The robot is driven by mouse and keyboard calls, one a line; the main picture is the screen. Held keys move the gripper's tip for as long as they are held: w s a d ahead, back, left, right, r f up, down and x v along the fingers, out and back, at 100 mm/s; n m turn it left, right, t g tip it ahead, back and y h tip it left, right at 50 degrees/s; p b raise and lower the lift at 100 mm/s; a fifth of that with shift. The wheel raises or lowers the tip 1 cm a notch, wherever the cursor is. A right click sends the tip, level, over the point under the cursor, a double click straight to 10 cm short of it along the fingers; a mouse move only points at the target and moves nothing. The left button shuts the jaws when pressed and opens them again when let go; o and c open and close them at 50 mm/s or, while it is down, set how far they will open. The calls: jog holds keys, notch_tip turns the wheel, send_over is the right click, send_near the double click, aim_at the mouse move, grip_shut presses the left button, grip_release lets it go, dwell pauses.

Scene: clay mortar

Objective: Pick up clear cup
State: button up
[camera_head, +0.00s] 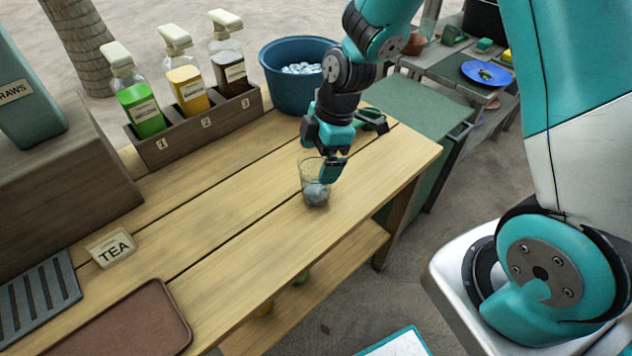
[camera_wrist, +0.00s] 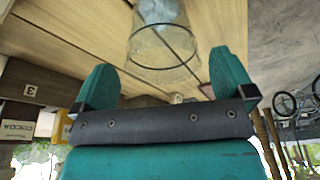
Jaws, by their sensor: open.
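The clear cup (camera_head: 308,180) stands upright on the wooden table (camera_head: 230,225), near its right end, with something greyish like ice in its lower part. My gripper (camera_head: 328,168) is at the cup's upper right side in the head view, its fingers at about rim height and partly covering the cup. In the wrist view, the clear cup (camera_wrist: 165,50) lies ahead of and between the two spread teal fingertips of my gripper (camera_wrist: 160,75). The gripper is open and holds nothing. Whether a finger touches the cup I cannot tell.
A wooden rack (camera_head: 200,130) with three pump bottles stands along the back edge. A blue tub (camera_head: 285,85) with ice is behind the cup. A TEA sign (camera_head: 111,247), a brown tray (camera_head: 125,325) and a dark grate (camera_head: 40,300) lie at left. The table's middle is clear.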

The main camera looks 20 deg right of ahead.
aim_at(314, 169)
jog(key=x, duration=0.4)
jog(key=shift+s, duration=0.1)
jog(key=c, duration=1)
jog(key=shift+r, duration=0.2)
